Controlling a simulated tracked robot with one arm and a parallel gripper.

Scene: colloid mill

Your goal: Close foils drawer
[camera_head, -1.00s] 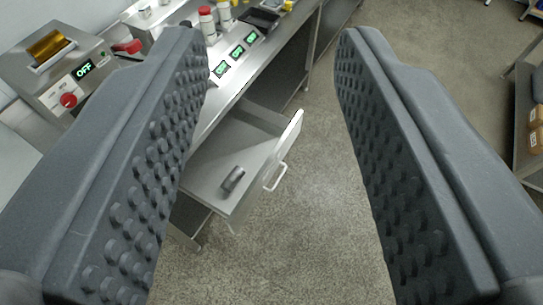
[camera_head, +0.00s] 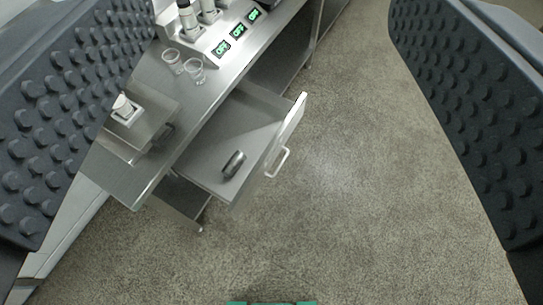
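The drawer (camera_head: 208,139) is pulled out from under the metal bench. Its front panel (camera_head: 291,121) faces right and carries a pale bar handle (camera_head: 278,163). A small dark grey cylinder (camera_head: 234,164) lies inside the drawer. My gripper (camera_head: 270,30) is open and empty, with its two studded fingers wide apart at the left and right of the view. The drawer shows in the gap between them, apart from both fingers. The left finger hides part of the bench.
The bench top (camera_head: 193,91) holds glass beakers (camera_head: 195,70), white bottles and a unit with green displays (camera_head: 237,32). A small metal stand with a white piece (camera_head: 124,107) is at the left. The floor (camera_head: 360,190) right of the drawer is clear.

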